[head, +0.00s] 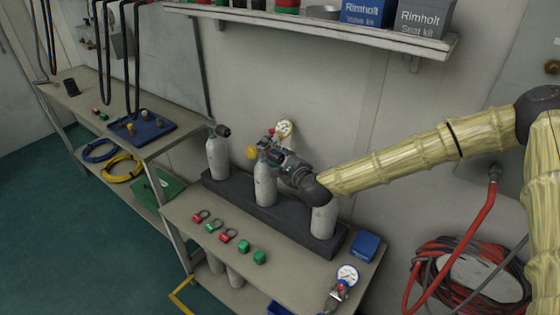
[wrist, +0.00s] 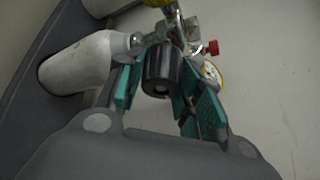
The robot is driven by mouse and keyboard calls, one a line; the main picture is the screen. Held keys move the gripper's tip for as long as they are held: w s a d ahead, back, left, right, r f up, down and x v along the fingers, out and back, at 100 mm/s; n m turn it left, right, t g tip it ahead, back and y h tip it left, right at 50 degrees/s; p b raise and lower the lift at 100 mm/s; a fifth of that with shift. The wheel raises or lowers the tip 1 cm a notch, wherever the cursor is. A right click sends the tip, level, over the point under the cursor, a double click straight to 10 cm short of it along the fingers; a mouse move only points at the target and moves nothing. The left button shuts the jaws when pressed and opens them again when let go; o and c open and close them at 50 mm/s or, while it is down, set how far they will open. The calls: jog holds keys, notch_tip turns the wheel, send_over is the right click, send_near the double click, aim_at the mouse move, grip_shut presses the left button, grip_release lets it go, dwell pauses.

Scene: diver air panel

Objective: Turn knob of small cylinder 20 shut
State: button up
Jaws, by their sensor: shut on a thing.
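Three small white cylinders stand in a dark rack (head: 232,198) on the bench. My gripper (head: 274,158) is at the valve of the middle cylinder (head: 264,188), coming from the right. In the wrist view, its teal fingers (wrist: 163,80) are shut on a black knob (wrist: 160,70), one finger on each side. The white cylinder body (wrist: 75,65) lies left of the knob, joined to it by the metal valve. No number is readable on any cylinder.
The left cylinder (head: 217,158) has its own black knob; the right cylinder (head: 323,223) stands under my wrist. Clamps and green pieces (head: 245,247) lie in front of the rack. A blue box (head: 365,247) and loose gauge (head: 347,275) are at right. A shelf (head: 320,27) hangs above.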

jog(key=shift+m+b, duration=0.4)
jog(key=shift+b, duration=0.05)
jog(key=shift+r+g, duration=0.1)
jog(key=shift+g, duration=0.2)
jog(key=o, duration=1)
jog(key=v, duration=1.2)
